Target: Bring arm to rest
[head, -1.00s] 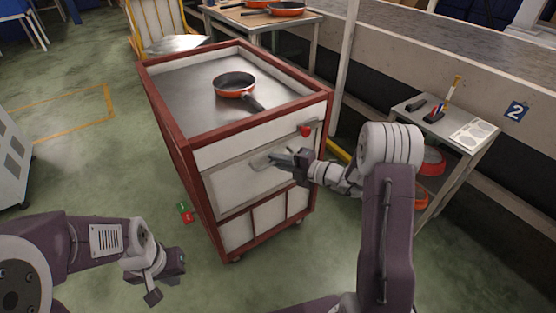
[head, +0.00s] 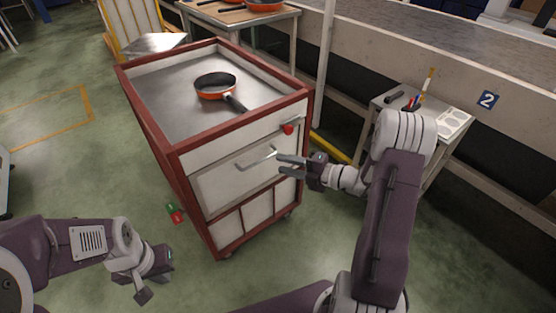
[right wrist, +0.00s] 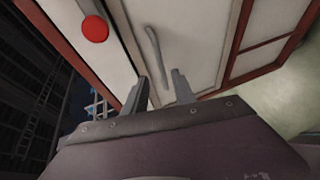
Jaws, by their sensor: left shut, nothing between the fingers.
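My right gripper (head: 282,165) is open and empty in front of the cart's drawer, just right of the metal drawer handle (head: 257,157). In the right wrist view its two fingers (right wrist: 160,88) stand apart, with the handle (right wrist: 156,55) beyond the tips and nothing between them. My left gripper (head: 153,280) hangs low at the lower left over the floor, shut and empty. The red-framed cart (head: 180,148) stands in front of me, its drawer looking closed.
An orange pan (head: 215,87) lies on the cart top. A red knob (head: 288,129) sticks out above the handle. A small side table (head: 455,128) stands at the right, before the conveyor (head: 450,62). A green and red object (head: 175,213) is beside the cart.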

